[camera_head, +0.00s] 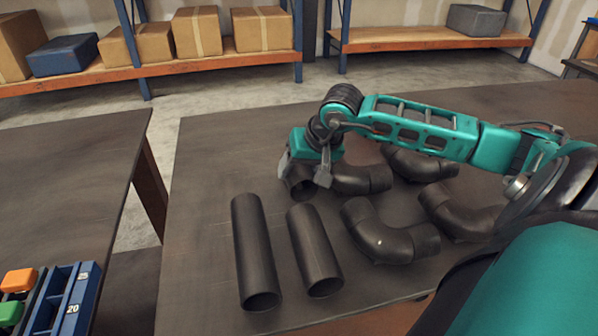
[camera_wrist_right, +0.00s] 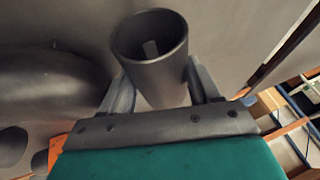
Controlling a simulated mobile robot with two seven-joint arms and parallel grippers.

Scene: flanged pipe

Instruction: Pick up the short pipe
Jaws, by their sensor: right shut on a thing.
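My right gripper (camera_head: 305,174) is over the middle of the dark table, its fingers on either side of a short dark pipe (camera_head: 299,187). In the right wrist view, the gripper (camera_wrist_right: 160,90) is shut on this short pipe (camera_wrist_right: 152,65), whose round open end faces the camera. In the head view the gripper hides part of the pipe, so I cannot tell whether it touches the table. My left gripper is not in view.
Two longer straight pipes (camera_head: 256,252) (camera_head: 315,250) lie in front of the gripper. Several curved elbows (camera_head: 388,240) lie to the right, one close beside the held pipe (camera_head: 365,179). The table's left part (camera_head: 205,190) is clear. A blue bin (camera_head: 75,305) stands on another table at left.

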